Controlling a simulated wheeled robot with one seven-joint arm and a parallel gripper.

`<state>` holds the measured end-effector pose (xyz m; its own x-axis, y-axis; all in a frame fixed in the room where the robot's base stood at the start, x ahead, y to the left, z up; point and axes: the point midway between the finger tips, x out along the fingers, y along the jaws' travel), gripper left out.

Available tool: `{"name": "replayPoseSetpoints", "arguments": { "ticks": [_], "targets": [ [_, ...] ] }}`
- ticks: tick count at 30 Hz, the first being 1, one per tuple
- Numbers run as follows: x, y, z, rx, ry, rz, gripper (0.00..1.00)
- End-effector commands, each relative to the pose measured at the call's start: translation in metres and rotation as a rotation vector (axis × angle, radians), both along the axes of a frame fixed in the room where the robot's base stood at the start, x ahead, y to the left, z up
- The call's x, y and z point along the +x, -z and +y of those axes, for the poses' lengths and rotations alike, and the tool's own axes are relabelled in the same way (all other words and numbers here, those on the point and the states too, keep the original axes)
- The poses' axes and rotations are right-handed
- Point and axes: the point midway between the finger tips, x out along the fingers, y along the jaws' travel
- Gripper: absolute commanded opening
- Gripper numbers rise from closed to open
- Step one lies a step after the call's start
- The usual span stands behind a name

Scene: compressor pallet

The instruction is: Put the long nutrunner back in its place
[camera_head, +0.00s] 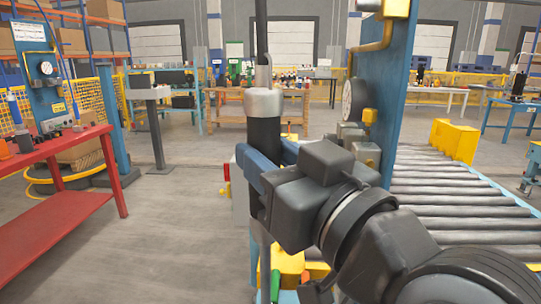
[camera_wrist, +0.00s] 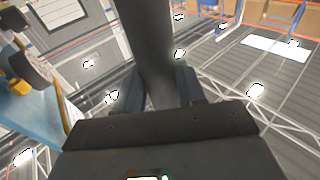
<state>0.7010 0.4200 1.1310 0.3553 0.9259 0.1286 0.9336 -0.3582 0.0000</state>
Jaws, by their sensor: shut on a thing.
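The long nutrunner (camera_head: 264,135) stands upright in the head view, with a black body, a silver collar and a thin hose or rod rising from its top. My gripper (camera_head: 264,166) is shut on its dark body with blue fingers. A grey lower part runs down below the fingers. In the wrist view the nutrunner (camera_wrist: 146,50) is a dark shaft between the two fingers (camera_wrist: 158,92). Its lower end is hidden or out of frame. I cannot tell which spot is its place.
A blue panel (camera_head: 393,80) with a gauge (camera_head: 354,99) stands close on the right, beside a roller conveyor (camera_head: 455,210). A yellow holder (camera_head: 287,267) with green and orange handles sits below my gripper. A red bench (camera_head: 50,155) stands left. The floor between is clear.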

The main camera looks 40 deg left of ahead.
Motion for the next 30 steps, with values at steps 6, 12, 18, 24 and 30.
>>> {"name": "replayPoseSetpoints", "arguments": {
  "ticks": [6, 12, 18, 24, 30],
  "targets": [
    [0.000, -0.001, -0.001, 0.005, 0.000, -0.004, 0.51],
    [0.000, 0.000, 0.000, 0.002, 0.000, -0.002, 0.69],
    [0.000, 0.004, 0.000, -0.005, 0.000, 0.004, 0.69],
    [-0.004, 0.005, -0.014, -0.001, 0.003, 0.002, 0.69],
    [-0.016, 0.009, -0.045, 0.001, 0.004, 0.000, 0.69]
  ]
}}
